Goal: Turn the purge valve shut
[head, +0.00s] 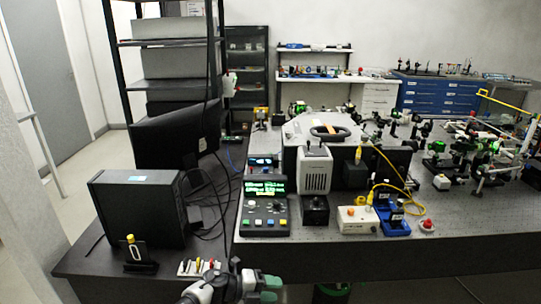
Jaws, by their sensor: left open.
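A small black stand with an upright yellow lever or knob (130,243) is on the dark desk at the lower left; it may be the purge valve, but I cannot tell for sure. My left gripper (262,288) is at the bottom edge, in front of the desk, to the right of that stand and apart from it. It is open, with nothing seen between its fingers. Part of it is cut off by the frame. My right gripper is not in view.
A black computer box (137,207) and a monitor (178,135) stand on the dark desk (85,262). The optical bench (330,255) holds a control box (264,207), a white instrument (315,170) and cables.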

